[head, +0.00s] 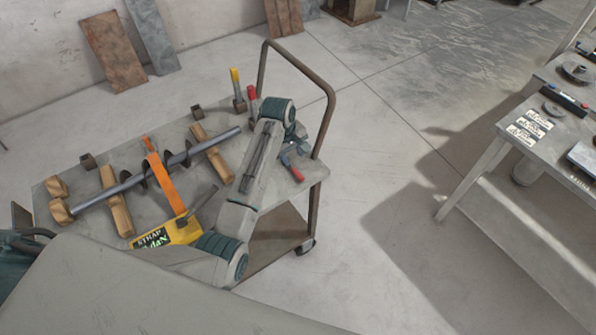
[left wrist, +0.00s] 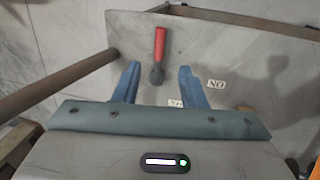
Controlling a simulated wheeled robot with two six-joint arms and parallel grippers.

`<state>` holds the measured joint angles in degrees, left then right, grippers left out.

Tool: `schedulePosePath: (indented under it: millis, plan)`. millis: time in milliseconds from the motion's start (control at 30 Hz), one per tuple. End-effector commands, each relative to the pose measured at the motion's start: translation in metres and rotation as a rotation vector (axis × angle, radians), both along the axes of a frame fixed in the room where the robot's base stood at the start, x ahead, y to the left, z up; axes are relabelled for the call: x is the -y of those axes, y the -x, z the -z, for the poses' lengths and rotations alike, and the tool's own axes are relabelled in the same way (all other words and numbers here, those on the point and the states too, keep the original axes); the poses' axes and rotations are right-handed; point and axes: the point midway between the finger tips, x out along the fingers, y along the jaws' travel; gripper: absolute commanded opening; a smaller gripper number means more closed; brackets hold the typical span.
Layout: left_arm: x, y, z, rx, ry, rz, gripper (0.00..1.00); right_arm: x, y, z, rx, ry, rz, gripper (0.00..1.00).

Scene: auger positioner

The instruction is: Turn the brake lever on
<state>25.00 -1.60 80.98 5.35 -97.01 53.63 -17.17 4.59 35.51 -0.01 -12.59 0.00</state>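The brake lever has a red handle (left wrist: 159,45) and a dark pivot end, and lies on the flat grey cart surface in the left wrist view. In the head view its red handle (head: 292,169) shows at the cart's right end. My left gripper (left wrist: 159,70) is open, with its two blue fingers apart on either side of the lever's lower part. The gripper (head: 296,143) is just above the cart's right end in the head view. A white label (left wrist: 216,84) is right of the lever; another (left wrist: 175,103) is partly hidden. My right gripper is not in view.
The cart (head: 75,178) carries a long auger (head: 130,182) on wooden blocks, with an orange strap (head: 160,180) over it. A yellow-handled lever (head: 235,77) and another red-handled one (head: 251,92) stand behind. A brown rail (head: 330,115) rises beside my gripper.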

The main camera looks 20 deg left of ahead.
Motion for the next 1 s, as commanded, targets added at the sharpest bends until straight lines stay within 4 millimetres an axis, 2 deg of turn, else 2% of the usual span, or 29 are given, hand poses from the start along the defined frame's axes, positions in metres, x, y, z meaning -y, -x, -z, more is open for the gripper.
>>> schedulePosePath:
  millis: [167, 400, 600, 800, 1000]
  plan:
    - [0.003, -0.003, 0.018, -0.005, 0.002, -0.001, 0.38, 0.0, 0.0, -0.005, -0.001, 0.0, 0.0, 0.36]
    - [0.009, -0.01, 0.063, -0.004, 0.001, -0.001, 0.38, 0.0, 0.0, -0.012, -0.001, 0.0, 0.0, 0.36]
    - [0.012, -0.014, 0.091, -0.001, 0.002, -0.001, 0.38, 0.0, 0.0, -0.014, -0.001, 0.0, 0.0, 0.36]
    - [0.013, -0.016, 0.103, -0.001, 0.002, -0.001, 0.38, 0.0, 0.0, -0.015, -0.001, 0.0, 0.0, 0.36]
    - [0.013, -0.016, 0.104, 0.001, 0.001, -0.001, 0.38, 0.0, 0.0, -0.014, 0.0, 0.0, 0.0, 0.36]
